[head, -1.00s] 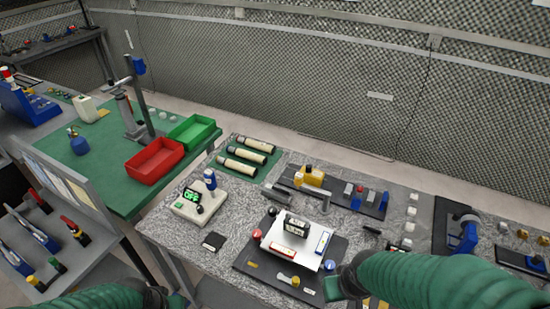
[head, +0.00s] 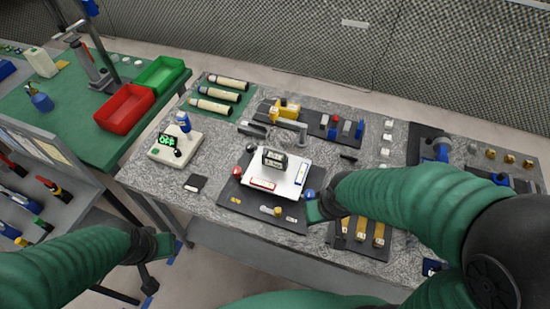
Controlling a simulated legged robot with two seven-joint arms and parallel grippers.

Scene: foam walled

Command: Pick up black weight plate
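A small flat black square (head: 195,183) lies on the granite-patterned table (head: 225,225), between the scale-like device and the dark board; it is the closest match to a black weight plate, but I cannot tell for sure. My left gripper (head: 148,278) hangs over the floor in front of the table's near edge, below and left of the black square, and apart from it. My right gripper (head: 316,209) is over the right front corner of the dark board, well right of the square. Neither gripper's fingers show clearly, and I see nothing held.
A white device with a green display (head: 174,147) stands behind the square. A dark board (head: 240,201) carries a white plate with a black display block. Red (head: 124,108) and green (head: 161,75) bins stand on the green table at the left. Bare tabletop surrounds the square.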

